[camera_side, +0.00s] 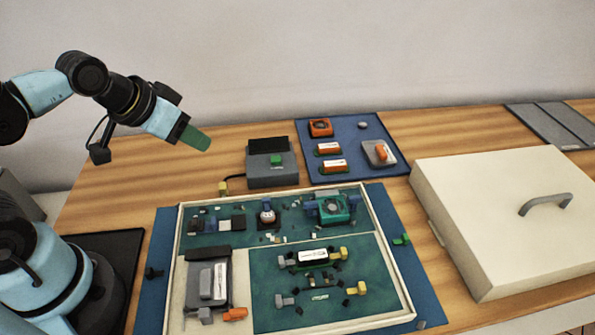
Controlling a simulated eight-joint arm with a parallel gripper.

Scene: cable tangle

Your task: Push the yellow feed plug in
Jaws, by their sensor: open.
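A small yellow plug (223,188) lies on the wood table at the end of a short black cable, left of a grey box (272,170) with a green block on its front. Two more yellow connectors sit on the green board in the tray: one (341,254) at the right end of a black-and-white module (312,256), another (357,288) below it. I cannot tell from this view which yellow piece is the feed plug, or how deep any is seated. My gripper (195,138), with green fingers, is open in the air, above and left of the grey box, apart from everything.
The cream-rimmed tray (178,240) holds boards and several parts. A blue mat (345,133) with orange-and-white modules lies behind it. A large cream lid (475,190) with a grey handle lies at the right. Table left of the grey box is mostly clear.

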